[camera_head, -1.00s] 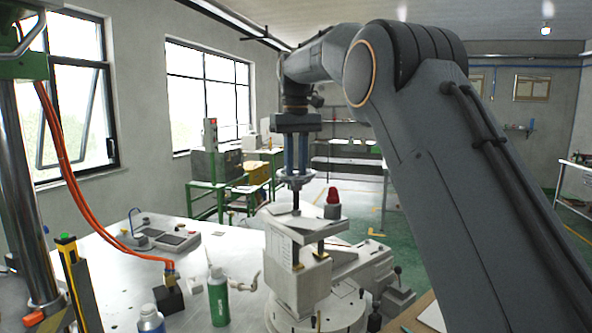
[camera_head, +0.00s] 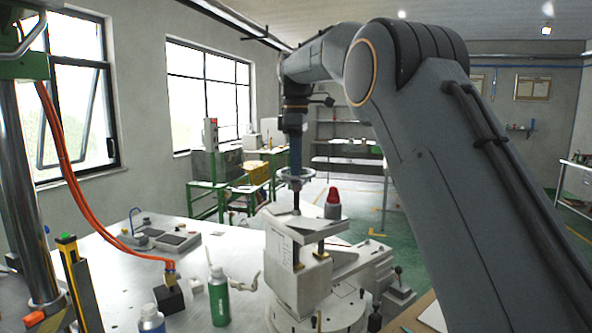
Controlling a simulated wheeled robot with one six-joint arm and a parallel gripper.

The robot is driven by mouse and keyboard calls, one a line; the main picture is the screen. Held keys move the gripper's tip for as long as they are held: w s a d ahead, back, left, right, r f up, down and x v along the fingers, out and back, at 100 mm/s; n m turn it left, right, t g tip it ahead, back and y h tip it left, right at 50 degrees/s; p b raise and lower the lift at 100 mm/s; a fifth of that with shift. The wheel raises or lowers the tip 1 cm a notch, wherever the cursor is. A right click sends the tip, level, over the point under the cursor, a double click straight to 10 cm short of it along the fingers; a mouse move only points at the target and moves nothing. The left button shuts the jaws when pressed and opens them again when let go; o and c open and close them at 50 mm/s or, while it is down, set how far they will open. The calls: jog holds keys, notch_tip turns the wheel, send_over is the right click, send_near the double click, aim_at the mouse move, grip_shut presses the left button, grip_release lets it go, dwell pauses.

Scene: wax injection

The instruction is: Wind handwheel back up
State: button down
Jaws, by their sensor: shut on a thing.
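The handwheel (camera_head: 298,176) is a grey ring on an upright screw at the top of the white press (camera_head: 292,265) on the bench. My gripper (camera_head: 296,168) points straight down from above and is shut on the handwheel. It is now seen edge-on, so its fingers line up as one dark bar and the far finger is hidden. A flat plate (camera_head: 291,220) lies under the wheel on top of the press.
A red-topped knob (camera_head: 333,199) stands right of the wheel. A green bottle (camera_head: 218,296), a blue-and-white bottle (camera_head: 151,318) and a black block with an orange hose (camera_head: 169,293) stand left of the press. The bench (camera_head: 110,270) behind them is mostly clear.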

jog(key=n, duration=0.3)
jog(key=shift+n, duration=2.1)
jog(key=c, duration=1.8)
grip_release()
jog(key=shift+c, duration=0.2)
notch_tip(320, 180, up, 6)
jog(key=shift+f+b, duration=0.1)
jog(key=shift+b, duration=0.45)
jog(key=shift+r, duration=1.05)
